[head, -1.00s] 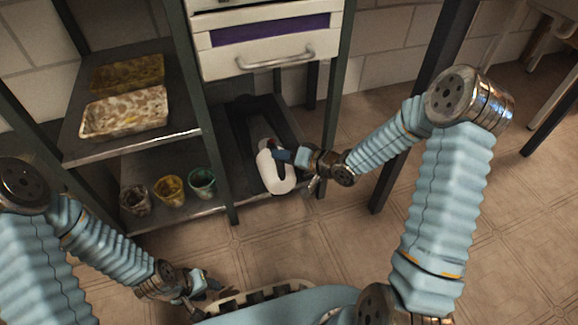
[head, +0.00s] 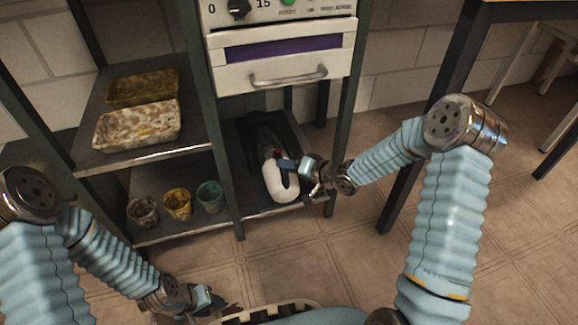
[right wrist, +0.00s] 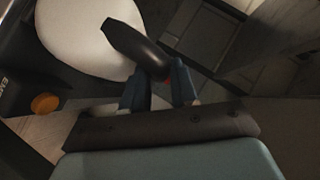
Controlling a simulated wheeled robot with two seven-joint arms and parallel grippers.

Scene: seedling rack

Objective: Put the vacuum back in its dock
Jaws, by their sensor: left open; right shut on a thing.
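The white vacuum (head: 281,184) is on the lower shelf under the drawer. Its white body fills the upper left of the right wrist view (right wrist: 85,38), with a dark handle (right wrist: 138,45) beside it. The black dock (head: 256,130) stands at the back of the same shelf, directly behind the vacuum. The vacuum's far end overlaps the dock, and I cannot tell if it is seated. My right gripper (head: 289,165) is shut on the vacuum's handle; its fingers also show in the right wrist view (right wrist: 158,88). My left gripper (head: 212,302) is open and empty, low over the floor.
A drawer with a metal handle (head: 288,77) hangs above the vacuum. A rack post (head: 226,180) stands left of it, and another to its right. Several small pots (head: 210,198) stand on the lower left shelf, with trays (head: 138,126) above. The floor in front is clear.

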